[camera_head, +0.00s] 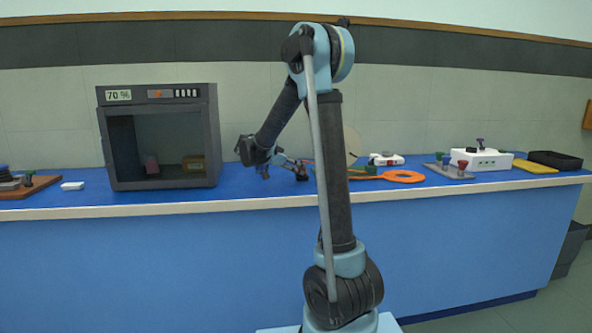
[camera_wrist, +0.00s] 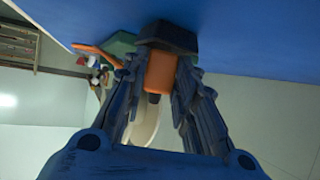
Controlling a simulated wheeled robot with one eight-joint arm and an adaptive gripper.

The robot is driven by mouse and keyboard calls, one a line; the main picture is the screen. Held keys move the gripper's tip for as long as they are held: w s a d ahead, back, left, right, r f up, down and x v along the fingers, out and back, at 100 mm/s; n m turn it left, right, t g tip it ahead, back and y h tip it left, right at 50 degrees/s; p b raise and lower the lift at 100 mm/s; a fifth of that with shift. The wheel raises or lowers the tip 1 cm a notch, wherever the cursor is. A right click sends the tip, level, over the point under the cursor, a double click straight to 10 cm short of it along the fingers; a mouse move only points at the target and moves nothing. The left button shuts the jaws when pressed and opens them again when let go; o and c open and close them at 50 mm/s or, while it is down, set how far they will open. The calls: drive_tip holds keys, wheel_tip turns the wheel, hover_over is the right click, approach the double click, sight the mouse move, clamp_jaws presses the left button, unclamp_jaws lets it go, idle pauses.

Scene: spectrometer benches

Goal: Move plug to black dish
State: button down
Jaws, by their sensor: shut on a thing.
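My gripper (camera_wrist: 158,85) is shut on an orange piece with a small dark tip, which I take for the plug (camera_wrist: 160,72). A wider black block (camera_wrist: 168,36) sits at its far end, against the blue bench; I cannot tell whether it is part of the plug or a separate holder. In the head view my gripper (camera_head: 297,166) is low over the bench, right of the grey cabinet, and the plug is too small to make out. A shallow black open tray (camera_head: 556,160), likely the black dish, lies at the bench's right end, far from my gripper.
The grey cabinet (camera_head: 158,136) stands left. The bench's front strip (camera_head: 450,190) is clear.

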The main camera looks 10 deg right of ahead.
drive_tip(key=shift+s+f, duration=0.15)
drive_tip(key=shift+f, duration=0.3)
drive_tip(key=shift+r, duration=0.3)
idle(0.3)
drive_tip(key=shift+r, duration=0.45)
idle(0.6)
drive_tip(key=shift+f, duration=0.65)
idle(0.4)
drive_tip(key=c, duration=1.6)
unclamp_jaws()
drive_tip(key=shift+f, duration=0.1)
